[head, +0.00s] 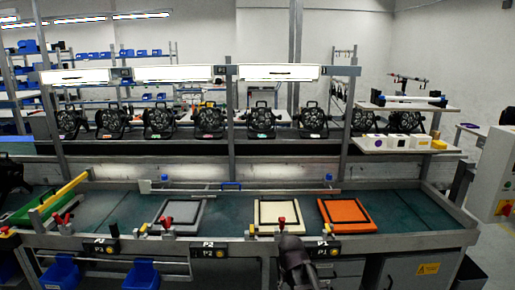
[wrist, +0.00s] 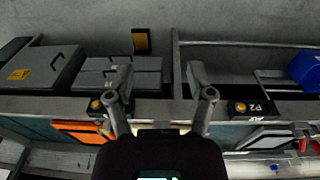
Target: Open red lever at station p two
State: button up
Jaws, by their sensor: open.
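The black P2 label box (head: 208,249) is on the front rail of the bench in the head view. A red lever (head: 166,221) stands upright just left of it, by the grey framed panel (head: 181,216). In the wrist view, the P2 box (wrist: 252,108) appears upside down right of my gripper, with red lever parts (wrist: 315,146) at the right edge. My gripper (wrist: 158,80) is open and empty, its two fingers spread over the rail, apart from the red lever. In the head view, my gripper (head: 291,247) is dark, low and right of P2, near P1; its fingers are hard to make out.
Another red lever (head: 282,221) stands by the cream panel (head: 278,231), near the P1 box (head: 323,248). Red levers (head: 62,219) also stand near the P3 box (head: 101,247). An orange panel (head: 345,226) lies at right. Blue bins (head: 142,274) hang below the rail at left.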

jog(key=s+d, duration=0.6)
jog(key=s, duration=0.3)
jog(key=shift+s+d+r+g+p, duration=0.15)
jog(key=shift+d+r+g+p, duration=0.05)
jog(key=shift+r+g+p, duration=0.2)
